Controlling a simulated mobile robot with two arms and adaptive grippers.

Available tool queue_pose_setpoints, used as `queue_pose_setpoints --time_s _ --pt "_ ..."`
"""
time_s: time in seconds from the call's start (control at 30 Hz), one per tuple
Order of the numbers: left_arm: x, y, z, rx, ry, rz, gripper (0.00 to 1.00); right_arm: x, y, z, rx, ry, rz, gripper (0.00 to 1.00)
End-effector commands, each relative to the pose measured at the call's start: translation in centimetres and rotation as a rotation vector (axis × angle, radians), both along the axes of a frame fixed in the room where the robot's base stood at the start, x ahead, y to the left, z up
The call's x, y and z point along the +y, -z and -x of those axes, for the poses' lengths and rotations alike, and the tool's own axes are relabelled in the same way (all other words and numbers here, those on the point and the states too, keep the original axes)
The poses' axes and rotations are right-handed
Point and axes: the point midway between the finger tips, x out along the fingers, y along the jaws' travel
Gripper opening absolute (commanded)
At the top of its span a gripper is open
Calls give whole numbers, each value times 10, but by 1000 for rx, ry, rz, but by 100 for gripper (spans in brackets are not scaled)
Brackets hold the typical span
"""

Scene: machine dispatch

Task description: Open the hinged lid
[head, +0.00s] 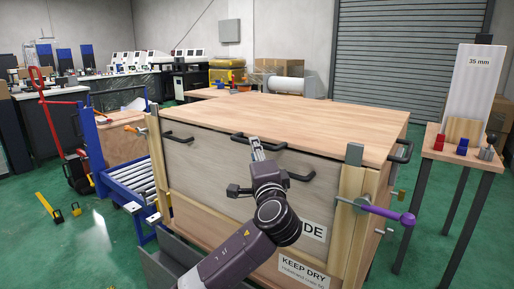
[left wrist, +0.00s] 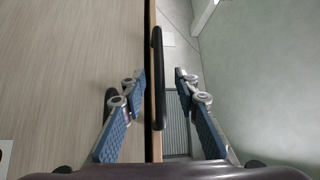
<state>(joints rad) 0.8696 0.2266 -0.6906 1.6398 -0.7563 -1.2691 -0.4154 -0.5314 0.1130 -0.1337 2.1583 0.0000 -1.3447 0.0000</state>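The large wooden crate (head: 225,175) has a flat, light wood lid (head: 290,115) lying level on top. A black bar handle (head: 298,176) is at the front, near the middle of the lid's front edge, partly hidden by my gripper. My left gripper (head: 257,148) is at this handle. In the left wrist view the fingers of the gripper (left wrist: 162,105) are open, one on each side of the black handle (left wrist: 158,80) and the wood edge. I see no contact between fingers and handle. My right gripper is not in view.
A purple-handled clamp (head: 388,213) sits at the crate's front right corner, an orange-handled one (head: 133,130) at the left. More black handles show at left (head: 178,138) and right (head: 402,152). A roller conveyor (head: 133,178) stands left, a small table (head: 455,155) right.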

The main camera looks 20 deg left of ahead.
Motion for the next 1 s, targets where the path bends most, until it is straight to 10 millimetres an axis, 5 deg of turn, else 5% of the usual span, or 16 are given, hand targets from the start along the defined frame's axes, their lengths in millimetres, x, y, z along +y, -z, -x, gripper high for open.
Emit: queue_pose_setpoints --time_s 0.3,0.67,0.93,1.0 --pt "18 -5 -37 0 0 1 29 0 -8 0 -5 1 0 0" --pt "20 -5 -42 2 3 3 29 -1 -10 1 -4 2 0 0" --pt "20 -5 -42 2 2 3 0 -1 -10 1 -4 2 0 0" --pt "20 -5 -42 2 2 3 0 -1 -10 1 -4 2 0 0"
